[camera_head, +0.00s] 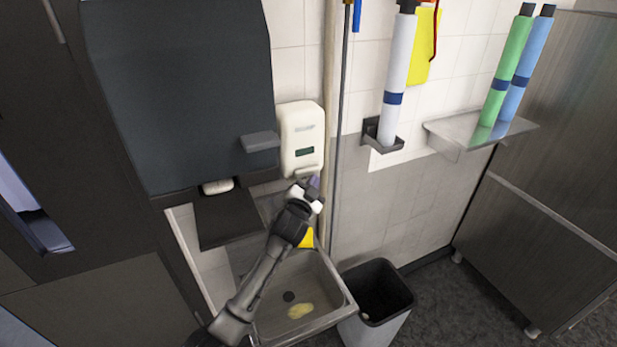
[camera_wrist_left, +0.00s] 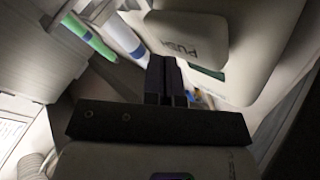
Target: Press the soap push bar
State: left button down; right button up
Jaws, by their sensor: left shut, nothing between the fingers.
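The white soap dispenser (camera_head: 301,128) hangs on the tiled wall above the sink, with a small dark green window on its front. Its push bar (camera_head: 306,172) is at the lower edge. My left gripper (camera_head: 314,183) is shut and empty, just below and in front of the bar; I cannot tell whether it touches. In the left wrist view, the dispenser (camera_wrist_left: 250,40) fills the upper right, and the push bar (camera_wrist_left: 188,42) with the letters PUSH lies just beyond my shut left fingers (camera_wrist_left: 164,75). My right gripper is not in view.
A dark cabinet (camera_head: 180,80) with a grey ledge (camera_head: 260,141) is left of the dispenser. A grey bin (camera_head: 362,334) stands right of the sink.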

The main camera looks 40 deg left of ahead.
pick_arm(q)
jog(key=shift+a, duration=0.1)
dwell(0.3)
jog(key=shift+w+a, duration=0.2)
jog(key=shift+a, duration=0.15)
dwell(0.4)
jog(key=shift+w+a, duration=0.15)
jog(key=shift+a, duration=0.25)
dwell(0.4)
jog(key=shift+d, duration=0.1)
jog(key=shift+s+d+p, duration=0.2)
jog(key=shift+s+d, duration=0.05)
jog(key=shift+d, duration=0.2)
jog(key=shift+s+d+p, duration=0.15)
jog(key=shift+s+d, duration=0.05)
jog(key=shift+d, duration=0.25)
jog(key=shift+s+d, duration=0.1)
jog(key=shift+d, duration=0.1)
